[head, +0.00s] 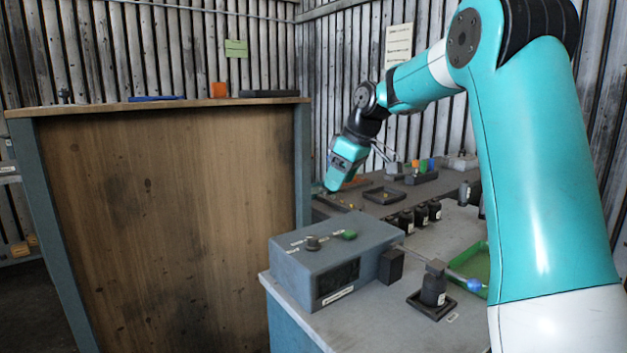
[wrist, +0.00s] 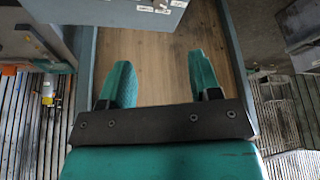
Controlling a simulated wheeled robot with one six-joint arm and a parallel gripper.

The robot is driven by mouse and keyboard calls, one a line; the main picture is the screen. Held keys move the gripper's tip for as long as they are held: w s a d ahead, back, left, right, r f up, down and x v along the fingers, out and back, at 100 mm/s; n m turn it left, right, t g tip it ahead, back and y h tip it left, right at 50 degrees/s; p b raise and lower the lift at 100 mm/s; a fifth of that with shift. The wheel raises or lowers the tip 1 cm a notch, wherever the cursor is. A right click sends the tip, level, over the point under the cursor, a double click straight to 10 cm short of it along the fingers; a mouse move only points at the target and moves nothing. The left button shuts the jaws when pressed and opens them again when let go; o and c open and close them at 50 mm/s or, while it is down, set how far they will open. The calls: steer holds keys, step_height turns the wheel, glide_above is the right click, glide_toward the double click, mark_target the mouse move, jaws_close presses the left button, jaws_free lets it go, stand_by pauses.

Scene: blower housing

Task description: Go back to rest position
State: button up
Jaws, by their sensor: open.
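My gripper (head: 337,182) shows in the head view at the end of my teal arm, beyond the grey box and near the back bench, pointing down and to the left. In the wrist view my gripper (wrist: 160,85) has its two teal fingers wide apart. Nothing sits between them; behind them is a brown wooden surface (wrist: 160,55). It is open and empty.
A grey box (head: 335,260) with knobs on top stands on the near bench (head: 385,330). A tall wooden-fronted counter (head: 170,220) fills the left.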

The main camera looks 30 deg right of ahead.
steer(key=s+a+f+n+g+y, duration=0.1)
steer(key=s+a, duration=0.3)
steer(key=a, duration=0.5)
steer(key=s+a+y, duration=0.1)
steer(key=s+a, duration=0.4)
steer(key=a, duration=0.4)
steer(key=s+a+f+g, duration=0.1)
steer(key=s+a+f, duration=0.1)
steer(key=s+a, duration=0.2)
steer(key=s+a+f+g, duration=0.1)
steer(key=s+a+f, duration=0.1)
steer(key=s, duration=0.7)
steer(key=s+a+f+n+g, duration=0.1)
steer(key=s+a+f, duration=0.1)
steer(key=s+a, duration=0.3)
steer(key=shift+s+a, duration=0.3)
steer(key=shift+s, duration=0.9)
steer(key=shift+f, duration=0.1)
